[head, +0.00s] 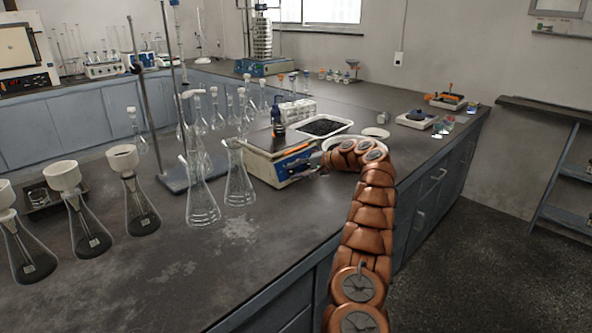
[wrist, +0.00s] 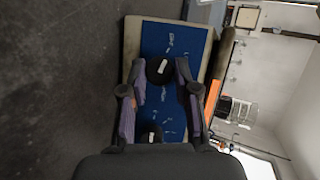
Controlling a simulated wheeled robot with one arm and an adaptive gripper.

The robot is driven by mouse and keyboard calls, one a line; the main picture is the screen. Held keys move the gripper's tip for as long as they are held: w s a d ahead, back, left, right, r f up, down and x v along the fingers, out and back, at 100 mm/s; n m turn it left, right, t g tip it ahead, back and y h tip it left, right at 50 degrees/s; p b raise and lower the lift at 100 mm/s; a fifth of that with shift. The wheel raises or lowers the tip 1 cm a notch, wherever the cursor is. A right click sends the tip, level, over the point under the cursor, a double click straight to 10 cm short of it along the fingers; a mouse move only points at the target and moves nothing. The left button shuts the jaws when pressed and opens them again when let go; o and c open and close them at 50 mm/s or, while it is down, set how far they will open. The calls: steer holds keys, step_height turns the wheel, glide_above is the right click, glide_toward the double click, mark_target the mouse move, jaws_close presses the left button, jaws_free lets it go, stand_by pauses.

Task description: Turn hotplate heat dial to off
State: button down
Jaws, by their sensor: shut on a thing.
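A black dial (wrist: 158,68) with a white pointer mark sits between my fingertips. My gripper (wrist: 160,78) is shut on this dial. A second black dial (wrist: 151,134) shows lower in the picture, partly hidden by my gripper. I cannot read which dial is for heat. In the head view my gripper (head: 318,163) is at the panel, mostly hidden by my arm.
A dark bottle (head: 278,122) stands on the hotplate. Glass flasks (head: 240,182) stand close to its left. A white tray (head: 322,128) of dark grains lies behind it. The bench front (head: 120,290) is clear, and open floor (head: 470,260) lies to the right.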

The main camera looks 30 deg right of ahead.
steer(key=shift+a+f+n, duration=0.1)
steer(key=shift+f+n, duration=0.05)
steer(key=shift+n, duration=0.15)
stand_by(0.4)
steer(key=c, duration=0.9)
jaws_free()
steer(key=shift+o, duration=0.2)
steer(key=v, duration=1.2)
steer(key=shift+r, duration=0.25)
